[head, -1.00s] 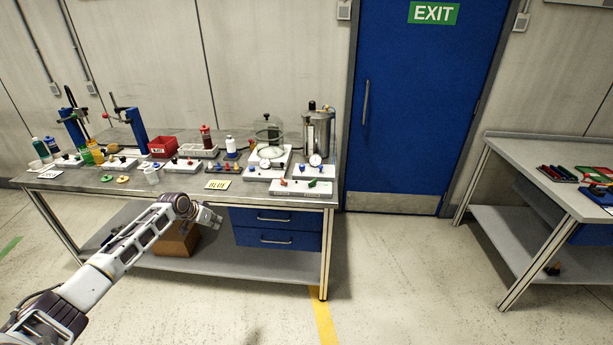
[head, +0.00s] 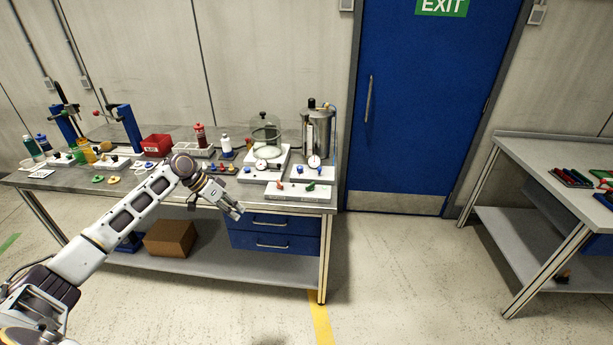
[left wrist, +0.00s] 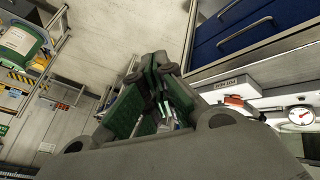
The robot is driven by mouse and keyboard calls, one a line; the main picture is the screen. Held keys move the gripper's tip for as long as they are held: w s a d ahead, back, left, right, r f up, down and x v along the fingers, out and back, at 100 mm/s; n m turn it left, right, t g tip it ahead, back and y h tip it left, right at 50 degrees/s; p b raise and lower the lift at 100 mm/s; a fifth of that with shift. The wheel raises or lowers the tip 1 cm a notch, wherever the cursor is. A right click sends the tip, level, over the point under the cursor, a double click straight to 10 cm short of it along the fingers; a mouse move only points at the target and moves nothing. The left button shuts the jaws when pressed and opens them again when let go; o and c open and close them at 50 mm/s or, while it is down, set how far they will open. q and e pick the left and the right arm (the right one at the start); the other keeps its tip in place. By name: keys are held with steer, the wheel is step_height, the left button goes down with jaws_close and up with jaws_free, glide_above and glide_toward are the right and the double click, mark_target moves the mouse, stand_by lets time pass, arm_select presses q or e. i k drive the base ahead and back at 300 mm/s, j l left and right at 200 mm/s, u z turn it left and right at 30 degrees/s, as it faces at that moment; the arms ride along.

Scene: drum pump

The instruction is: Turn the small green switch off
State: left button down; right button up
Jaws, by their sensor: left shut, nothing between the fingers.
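The small green switch (head: 311,187) sits on the right part of a white switch panel (head: 298,194) at the front right of the workbench. A red switch (head: 280,185) sits to its left on the same panel. My left gripper (head: 237,213) is in front of the bench's front edge, left of and lower than the panel, apart from it. In the left wrist view its fingers (left wrist: 160,85) are together and empty. A red switch and part of the panel (left wrist: 233,86) show at the right there; I cannot make out the green switch in it. My right gripper is not in view.
Behind the panel stand a glass bell jar (head: 265,134), a metal cylinder (head: 317,132) and round gauges (head: 314,161). Bottles, a red bin (head: 157,144) and other small panels fill the bench's left. Blue drawers (head: 272,232) hang below. Open floor lies to the right.

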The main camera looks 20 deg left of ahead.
mark_target(310, 186)
steer(key=i, duration=1.2)
